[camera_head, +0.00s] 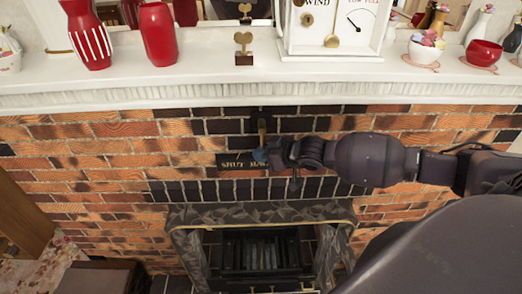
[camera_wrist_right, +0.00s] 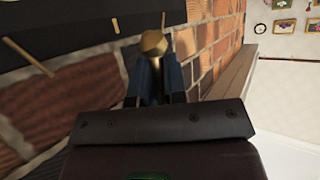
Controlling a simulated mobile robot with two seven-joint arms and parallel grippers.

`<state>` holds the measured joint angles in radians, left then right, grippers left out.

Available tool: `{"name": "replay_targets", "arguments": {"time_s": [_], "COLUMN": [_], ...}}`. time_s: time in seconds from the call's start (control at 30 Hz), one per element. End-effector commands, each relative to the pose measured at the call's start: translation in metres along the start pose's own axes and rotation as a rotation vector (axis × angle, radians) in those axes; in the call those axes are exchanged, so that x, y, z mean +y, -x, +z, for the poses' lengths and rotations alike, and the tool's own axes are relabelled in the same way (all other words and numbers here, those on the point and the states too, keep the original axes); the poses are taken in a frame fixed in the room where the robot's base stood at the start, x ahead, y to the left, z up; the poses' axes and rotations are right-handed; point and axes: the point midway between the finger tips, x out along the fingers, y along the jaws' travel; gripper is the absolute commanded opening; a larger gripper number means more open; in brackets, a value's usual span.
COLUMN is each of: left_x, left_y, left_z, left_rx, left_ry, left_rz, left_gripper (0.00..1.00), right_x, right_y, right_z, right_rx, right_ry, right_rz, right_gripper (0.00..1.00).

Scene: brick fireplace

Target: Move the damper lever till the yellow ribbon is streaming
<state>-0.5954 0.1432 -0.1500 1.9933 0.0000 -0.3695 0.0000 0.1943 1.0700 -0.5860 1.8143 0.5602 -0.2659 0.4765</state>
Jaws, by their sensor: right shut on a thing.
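The damper lever is a brass rod whose upper part (camera_head: 262,130) shows against the dark bricks above the fireplace. Its rounded brass end shows in the right wrist view (camera_wrist_right: 153,43). My right gripper (camera_head: 268,155) is shut on the lever, with the end between its blue-edged fingers (camera_wrist_right: 157,70). A black plate (camera_head: 237,161) lettered in gold, "SHUT HA...", lies behind my gripper, which hides the rest. The lever stands near upright, to the right of the word SHUT. I cannot make out a yellow ribbon. My left gripper is not in view.
A white mantel shelf (camera_head: 200,80) juts out above the lever. The fireplace opening (camera_head: 262,250) lies below.

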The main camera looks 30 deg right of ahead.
Motion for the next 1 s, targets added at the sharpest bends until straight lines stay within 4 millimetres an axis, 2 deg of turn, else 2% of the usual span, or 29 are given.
{"name": "replay_targets", "arguments": {"time_s": [0.37,0.4,0.53,0.87,1.0], "left_x": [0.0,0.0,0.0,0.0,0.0], "left_y": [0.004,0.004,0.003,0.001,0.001], "left_z": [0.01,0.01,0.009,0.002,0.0], "left_rx": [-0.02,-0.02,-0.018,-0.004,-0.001], "left_ry": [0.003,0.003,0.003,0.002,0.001], "left_rz": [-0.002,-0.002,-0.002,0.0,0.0], "left_gripper": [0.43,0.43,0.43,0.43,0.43], "right_x": [-0.001,-0.001,-0.001,0.0,0.0], "right_y": [0.0,0.0,0.0,0.002,0.013], "right_z": [0.005,0.005,0.004,0.002,0.002], "right_rx": [-0.01,-0.01,-0.009,-0.005,-0.006], "right_ry": [-0.002,-0.002,-0.002,0.0,0.0], "right_rz": [-0.001,-0.001,0.0,0.001,0.001], "right_gripper": [0.0,0.17,0.37,0.37,0.37]}}
